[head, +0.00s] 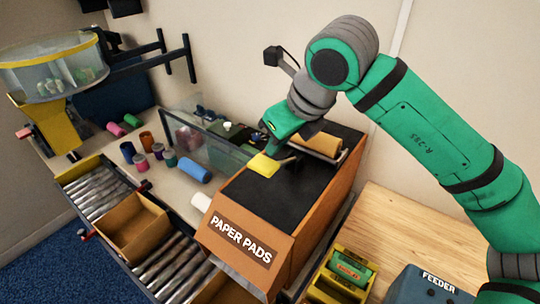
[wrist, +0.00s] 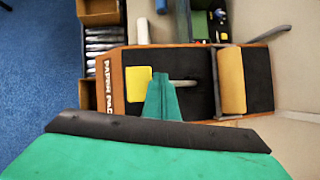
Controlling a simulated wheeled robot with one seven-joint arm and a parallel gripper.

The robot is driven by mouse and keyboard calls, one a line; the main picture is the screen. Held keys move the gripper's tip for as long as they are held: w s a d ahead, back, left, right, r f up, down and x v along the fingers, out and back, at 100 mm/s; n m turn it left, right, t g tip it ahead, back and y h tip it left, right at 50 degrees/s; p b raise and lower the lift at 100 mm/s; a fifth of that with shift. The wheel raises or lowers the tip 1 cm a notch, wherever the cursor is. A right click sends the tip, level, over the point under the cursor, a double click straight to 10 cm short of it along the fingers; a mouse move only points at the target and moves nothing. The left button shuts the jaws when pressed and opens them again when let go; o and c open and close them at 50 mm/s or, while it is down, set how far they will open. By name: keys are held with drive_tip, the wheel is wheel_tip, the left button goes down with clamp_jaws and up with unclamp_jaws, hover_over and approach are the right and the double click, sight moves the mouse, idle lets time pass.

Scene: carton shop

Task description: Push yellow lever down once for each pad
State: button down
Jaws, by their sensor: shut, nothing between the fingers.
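The yellow lever (head: 263,165) is a flat yellow paddle on a grey rod, over the black top of the paper pads machine (head: 235,197). In the wrist view the yellow paddle (wrist: 138,86) lies just left of my fingers and the rod (wrist: 184,83) shows to their right. My gripper (head: 272,149) is shut and empty, pointing down close by the lever. In the wrist view my gripper's green fingers (wrist: 160,80) cover part of the rod. I cannot tell whether they touch it. No loose pad is clearly visible.
A brown paper roll (head: 322,144) sits at the machine's back. An open carton (head: 132,226) stands on the roller conveyor (head: 92,184) at left. A clear-walled bin (head: 215,150), coloured cylinders and a blue roll (head: 194,170) are beyond. A feeder box (head: 425,287) is at front right.

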sight(270, 163)
drive_tip(key=shift+s+a+f, duration=0.2)
drive_tip(key=shift+s+f, duration=0.1)
drive_tip(key=shift+f, duration=0.35)
drive_tip(key=shift+s+a+f, duration=0.25)
drive_tip(key=shift+s+f, duration=0.1)
drive_tip(key=shift+f, duration=0.35)
drive_tip(key=shift+s+a+f, duration=0.2)
drive_tip(key=shift+s+f, duration=0.1)
drive_tip(key=shift+f, duration=0.35)
idle(2.8)
drive_tip(key=shift+w+d+r, duration=0.25)
drive_tip(key=shift+w+r, duration=0.15)
drive_tip(key=shift+r, duration=0.5)
drive_tip(key=shift+w+d+r, duration=0.3)
drive_tip(key=shift+w+r, duration=0.05)
drive_tip(key=shift+r, duration=0.5)
drive_tip(key=shift+w+d+r, duration=0.25)
drive_tip(key=shift+w+r, duration=0.15)
drive_tip(key=shift+r, duration=0.5)
drive_tip(key=shift+w+d+r, duration=0.2)
drive_tip(key=shift+w+r, duration=0.15)
drive_tip(key=shift+r, duration=0.4)
drive_tip(key=shift+w+d+r, duration=0.25)
drive_tip(key=shift+w+r, duration=0.05)
drive_tip(key=shift+r, duration=0.4)
drive_tip(key=shift+w+d+r, duration=0.2)
drive_tip(key=shift+w+r, duration=0.15)
drive_tip(key=shift+r, duration=0.4)
drive_tip(key=shift+w, duration=0.1)
